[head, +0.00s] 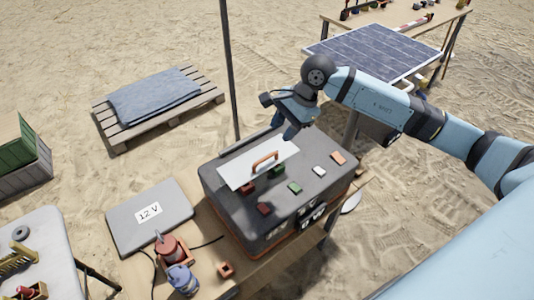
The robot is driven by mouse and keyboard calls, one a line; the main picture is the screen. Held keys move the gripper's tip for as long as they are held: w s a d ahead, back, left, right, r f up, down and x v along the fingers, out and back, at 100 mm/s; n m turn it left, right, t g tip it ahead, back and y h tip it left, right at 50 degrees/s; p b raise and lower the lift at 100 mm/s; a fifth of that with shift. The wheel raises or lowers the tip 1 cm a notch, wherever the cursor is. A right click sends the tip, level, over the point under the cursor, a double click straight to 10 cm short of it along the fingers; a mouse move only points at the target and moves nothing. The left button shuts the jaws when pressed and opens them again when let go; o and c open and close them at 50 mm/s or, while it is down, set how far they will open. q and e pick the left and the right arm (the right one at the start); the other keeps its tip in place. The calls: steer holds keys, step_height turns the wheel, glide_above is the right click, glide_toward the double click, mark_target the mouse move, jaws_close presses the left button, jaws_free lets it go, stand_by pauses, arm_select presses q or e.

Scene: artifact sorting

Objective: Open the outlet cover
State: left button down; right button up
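A dark grey power box (222,192) with orange lower edging stands on a wooden table. A pale flat plate (238,177) with a copper-coloured bar handle (265,161) lies on its top; it appears to be the outlet cover and looks flat. Dark sockets (311,216) show on the box's front right side. My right gripper (290,132) points down over the back edge of the box, near the plate's far right end and apart from the handle. Its finger gap is too small to make out. My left gripper is out of view.
Small coloured blocks, including a green one (295,187) and an orange one (338,157), lie on the box top. A "12 V" panel (120,222), a red canister (170,248) and a blue one (182,280) sit left. A thin pole (229,70) stands behind. A solar panel (375,48) is behind my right arm.

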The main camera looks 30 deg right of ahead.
mark_target(265, 158)
steer(key=x, duration=1)
steer(key=shift+f+p, duration=0.1)
steer(key=shift+p, duration=0.3)
jaws_close()
